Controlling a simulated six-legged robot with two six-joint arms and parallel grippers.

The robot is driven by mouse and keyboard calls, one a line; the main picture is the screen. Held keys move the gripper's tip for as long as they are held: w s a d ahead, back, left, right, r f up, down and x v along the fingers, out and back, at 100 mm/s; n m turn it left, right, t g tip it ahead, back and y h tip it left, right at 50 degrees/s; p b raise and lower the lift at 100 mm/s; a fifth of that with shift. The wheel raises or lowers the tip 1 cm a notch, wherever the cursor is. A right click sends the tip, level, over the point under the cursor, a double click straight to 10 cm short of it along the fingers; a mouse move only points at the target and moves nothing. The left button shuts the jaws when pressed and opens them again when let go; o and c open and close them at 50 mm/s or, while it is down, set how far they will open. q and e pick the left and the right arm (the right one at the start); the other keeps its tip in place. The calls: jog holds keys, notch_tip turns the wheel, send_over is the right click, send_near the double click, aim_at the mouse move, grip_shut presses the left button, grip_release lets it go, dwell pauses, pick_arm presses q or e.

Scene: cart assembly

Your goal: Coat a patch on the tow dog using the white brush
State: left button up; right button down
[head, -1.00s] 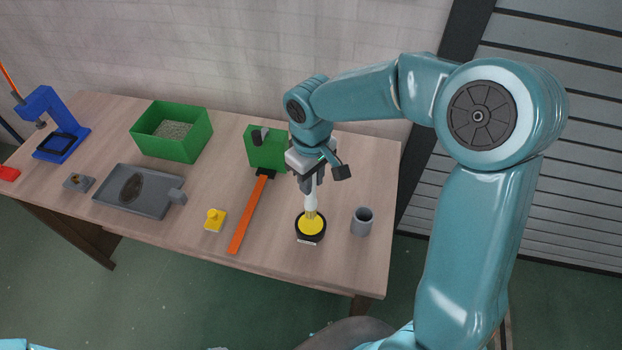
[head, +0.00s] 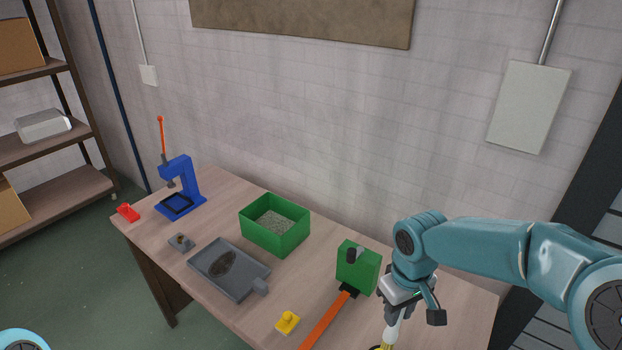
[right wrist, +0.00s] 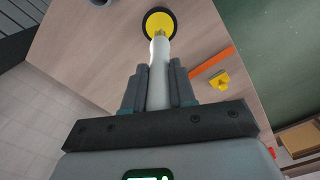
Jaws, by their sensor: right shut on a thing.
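My right gripper (head: 393,314) is shut on the white brush (head: 391,333), which points down. In the right wrist view my gripper (right wrist: 160,67) holds the brush (right wrist: 160,82) by its handle. Its yellowish bristles reach the yellow filling of a round black pot (right wrist: 173,17); I cannot tell how deep they are. I cannot tell for sure which thing is the tow dog. A green block (head: 354,270) with a dark pin and an orange bar (head: 325,321) lies left of my right gripper. A small yellow knobbed block (head: 287,322) is further left. My left gripper is out of view.
A green bin (head: 288,241) of grey bits, a grey tray (head: 210,285) with a dark oval patch, a small grey block (head: 181,242), a blue press (head: 187,179) and a red piece (head: 128,212) stand further left on the table. The wall rises behind.

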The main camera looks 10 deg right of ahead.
pick_arm(q)
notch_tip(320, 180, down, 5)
jog(key=b, duration=0.4)
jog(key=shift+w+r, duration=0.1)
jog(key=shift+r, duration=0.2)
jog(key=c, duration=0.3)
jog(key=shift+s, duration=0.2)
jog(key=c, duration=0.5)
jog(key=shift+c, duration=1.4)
pick_arm(e)
jog(key=w+a+f+m, duration=0.2)
jog(key=w+a+f, duration=0.1)
jog(key=a+f, duration=0.4)
jog(key=shift+a+f, duration=0.2)
jog(key=shift+f, duration=0.35)
